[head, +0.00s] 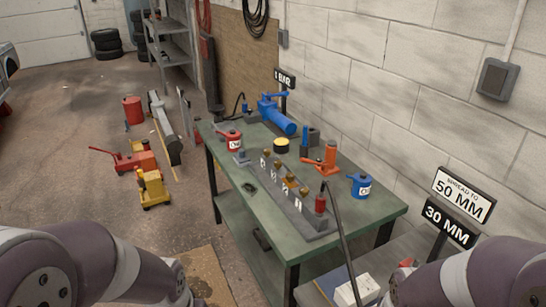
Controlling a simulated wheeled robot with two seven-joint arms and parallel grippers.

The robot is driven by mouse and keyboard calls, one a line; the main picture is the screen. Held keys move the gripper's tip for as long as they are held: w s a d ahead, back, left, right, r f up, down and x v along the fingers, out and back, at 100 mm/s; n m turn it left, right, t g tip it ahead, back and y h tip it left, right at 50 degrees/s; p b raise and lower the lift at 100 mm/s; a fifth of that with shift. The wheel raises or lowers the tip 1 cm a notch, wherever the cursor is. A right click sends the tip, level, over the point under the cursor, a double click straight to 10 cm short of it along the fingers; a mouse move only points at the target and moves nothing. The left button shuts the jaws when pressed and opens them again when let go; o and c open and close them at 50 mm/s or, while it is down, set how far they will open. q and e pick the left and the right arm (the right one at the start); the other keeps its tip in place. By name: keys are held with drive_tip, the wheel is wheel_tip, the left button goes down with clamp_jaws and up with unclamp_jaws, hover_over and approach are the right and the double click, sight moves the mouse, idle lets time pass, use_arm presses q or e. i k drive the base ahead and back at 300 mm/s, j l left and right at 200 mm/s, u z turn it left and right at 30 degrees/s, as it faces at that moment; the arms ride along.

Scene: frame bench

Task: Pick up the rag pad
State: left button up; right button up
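I cannot make out a rag pad for certain. A white block-like item (357,291) lies at the bottom edge, on a grey surface right of the green bench (232,176); I cannot tell whether it is the pad. A small dark patch (249,188) lies on the bench's left part. My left arm comes in at the lower left and my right arm at the lower right. Both grippers are outside the picture, so what they hold is hidden.
The bench carries a grey block with brass fittings (278,172), a blue pump (276,114), a red can (233,140), a blue can (361,185) and an orange jack (328,160). A black hose runs down the bench's front right. Signs (450,222) stand at the right.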

sight(241, 159)
drive_tip(key=i+j+z, duration=0.2)
drive_tip(key=i+j, duration=0.15)
drive_tip(key=i+j+z, duration=0.45)
drive_tip(key=j, duration=0.35)
drive_tip(key=i+j+z, duration=0.2)
drive_tip(key=j, duration=0.25)
drive_tip(key=i+j, duration=0.2)
drive_tip(key=j, duration=0.2)
drive_tip(key=i+j, duration=0.2)
drive_tip(key=j, duration=0.15)
drive_tip(key=i+j, duration=0.2)
drive_tip(key=j, duration=0.2)
drive_tip(key=i+j, duration=0.15)
drive_tip(key=j, duration=0.25)
drive_tip(key=i+j, duration=0.2)
drive_tip(key=j, duration=0.2)
drive_tip(key=i+j+z, duration=0.1)
drive_tip(key=j, duration=0.25)
drive_tip(key=i+j, duration=0.3)
drive_tip(key=j, duration=0.1)
